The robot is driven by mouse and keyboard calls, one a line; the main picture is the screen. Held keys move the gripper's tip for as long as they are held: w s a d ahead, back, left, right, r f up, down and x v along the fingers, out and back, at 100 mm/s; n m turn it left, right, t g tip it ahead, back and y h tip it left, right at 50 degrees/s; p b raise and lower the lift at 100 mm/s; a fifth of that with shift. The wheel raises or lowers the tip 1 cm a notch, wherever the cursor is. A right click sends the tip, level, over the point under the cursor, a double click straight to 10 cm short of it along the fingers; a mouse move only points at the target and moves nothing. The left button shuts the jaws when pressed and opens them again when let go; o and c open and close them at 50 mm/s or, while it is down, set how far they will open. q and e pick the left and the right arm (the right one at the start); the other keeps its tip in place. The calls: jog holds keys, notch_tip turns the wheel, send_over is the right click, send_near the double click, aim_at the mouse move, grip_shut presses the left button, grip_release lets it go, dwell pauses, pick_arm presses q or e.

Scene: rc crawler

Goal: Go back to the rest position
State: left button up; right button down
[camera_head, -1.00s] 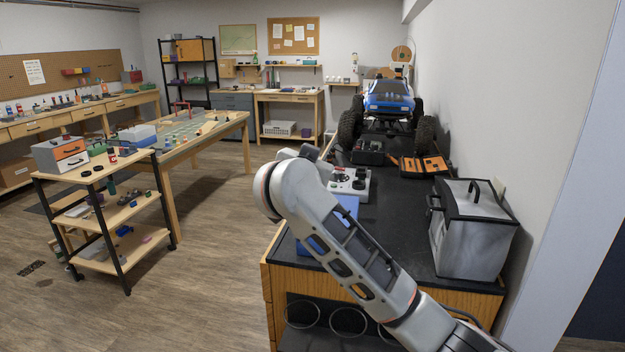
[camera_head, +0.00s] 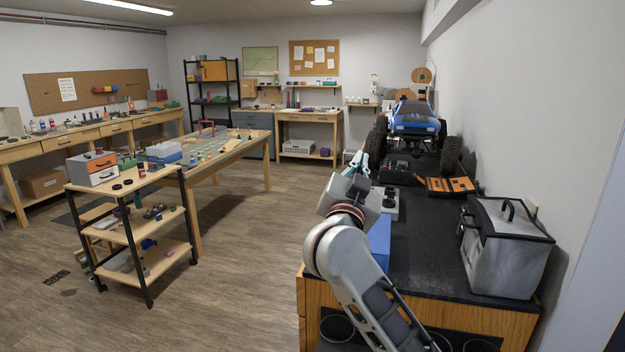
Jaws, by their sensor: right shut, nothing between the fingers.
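My right arm rises from the bottom of the head view, bent at the wrist. My right gripper (camera_head: 357,163) is at the left edge of the black-topped bench (camera_head: 425,255). Its fingers are shut with nothing between them, pointing up and away in the picture. The blue RC crawler (camera_head: 414,120) stands on its big black wheels at the far end of the bench, apart from the gripper. My left gripper is not in view.
On the bench are a grey device with black knobs (camera_head: 390,203), a blue box (camera_head: 379,243) partly behind my arm, an orange case (camera_head: 450,186) and a grey lidded box (camera_head: 505,248). A wooden cart (camera_head: 125,188) stands left. The floor between is clear.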

jog(key=s+a+f+n+t+y, duration=0.25)
jog(key=s+n+t+y, duration=0.25)
jog(key=s+n+y, duration=0.75)
jog(key=s+f+n+g+y, duration=0.1)
jog(key=s+f+n+g, duration=0.3)
jog(key=f, duration=0.7)
jog(key=s+f+n+g+y, duration=0.1)
jog(key=s+f+n+g, duration=0.3)
jog(key=f, duration=0.8)
jog(key=s+d+f+m+g+h, duration=0.1)
jog(key=s+d+f+g+h, duration=0.2)
jog(key=d+f, duration=0.45)
jog(key=s+d+f+m+g+h, duration=0.2)
jog(key=s+d+f+g+h, duration=0.15)
jog(key=d+f, duration=0.35)
jog(key=s+d+f+m+g+h, duration=0.1)
jog(key=s+d+f+g+h, duration=0.15)
jog(key=s+d, duration=0.4)
jog(key=s+d+f+m+g+h, duration=0.1)
jog(key=s+d+f+h, duration=0.3)
jog(key=d, duration=0.3)
jog(key=a+f+m+t+y, duration=0.3)
jog(key=a+f+y, duration=0.3)
jog(key=a+f, duration=0.7)
notch_tip(320, 180, down, 2)
jog(key=shift+s+a+f, duration=0.15)
jog(key=shift+s+a, duration=0.1)
jog(key=shift+s, duration=0.15)
